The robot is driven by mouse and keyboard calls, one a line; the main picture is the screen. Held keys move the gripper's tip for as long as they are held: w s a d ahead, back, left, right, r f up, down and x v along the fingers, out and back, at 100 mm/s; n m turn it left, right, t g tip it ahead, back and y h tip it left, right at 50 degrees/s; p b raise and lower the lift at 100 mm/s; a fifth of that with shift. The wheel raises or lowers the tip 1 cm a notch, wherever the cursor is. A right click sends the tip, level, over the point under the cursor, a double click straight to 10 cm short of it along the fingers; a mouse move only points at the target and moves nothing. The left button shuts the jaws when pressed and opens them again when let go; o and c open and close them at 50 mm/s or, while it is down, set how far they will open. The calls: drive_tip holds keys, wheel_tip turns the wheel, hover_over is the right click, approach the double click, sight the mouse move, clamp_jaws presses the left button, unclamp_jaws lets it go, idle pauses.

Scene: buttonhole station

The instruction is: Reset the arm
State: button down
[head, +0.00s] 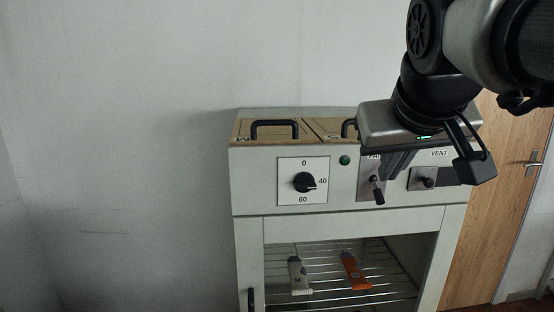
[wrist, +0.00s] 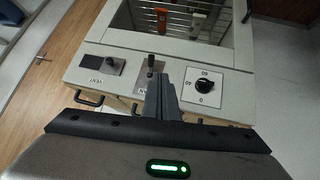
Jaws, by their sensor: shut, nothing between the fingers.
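My gripper (head: 390,172) is shut and empty, pointing down in front of the upper right of the oven's panel. In the wrist view its two fingers (wrist: 161,82) lie together, with the tips near the fan switch plate. I cannot tell if they touch it. My arm comes in from the upper right in the head view. The fan lever (head: 377,191) shows just below the fingers and seems to point down; its label is partly hidden. It also shows in the wrist view (wrist: 151,64).
The oven (head: 252,185) has a dial (head: 304,182) pointing near 40, a green lamp (head: 344,160) and a vent slider (head: 424,182). Handled wooden lids (head: 310,126) lie on top. A wooden door (head: 510,185) stands right.

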drive_tip(key=s+a+f+g+y, duration=0.1)
drive_tip(key=s+a+f+g, duration=0.15)
drive_tip(key=s+f, duration=0.45)
drive_tip(key=s+a+f+g+y, duration=0.1)
drive_tip(key=s+a+f, duration=0.2)
drive_tip(key=f, duration=0.9)
wheel_tip(320, 180, up, 13)
drive_tip(key=p, duration=1.4)
drive_tip(key=shift+s+a, duration=0.2)
drive_tip(key=shift+s, duration=0.1)
